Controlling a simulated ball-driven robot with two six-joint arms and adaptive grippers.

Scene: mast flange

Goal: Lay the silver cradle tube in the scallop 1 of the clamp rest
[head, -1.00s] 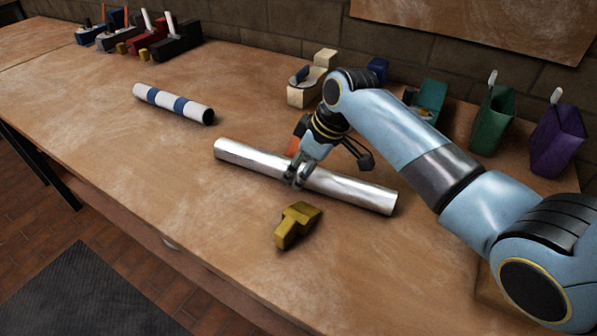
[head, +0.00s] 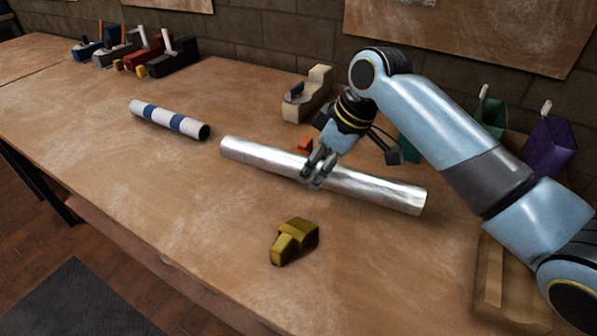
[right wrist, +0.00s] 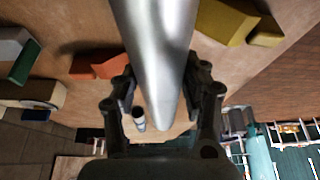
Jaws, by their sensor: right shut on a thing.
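The silver cradle tube (head: 375,187) is a long shiny cylinder lying across the middle of the head view, from upper left to lower right. My right gripper (head: 317,172) is shut around it near its middle, and it appears raised a little above the table. In the right wrist view the tube (right wrist: 157,50) passes between the fingers of the right gripper (right wrist: 165,90). I cannot tell for certain which object is the clamp rest, and no scallop 1 can be made out. My left gripper is not in view.
A yellow block (head: 295,242) lies in front of the tube. A white-and-blue tube (head: 160,118) lies at left. A cream block (head: 312,98) stands behind, with an orange piece (head: 304,146) nearer. A purple holder (head: 549,148) stands at right. The left front table is clear.

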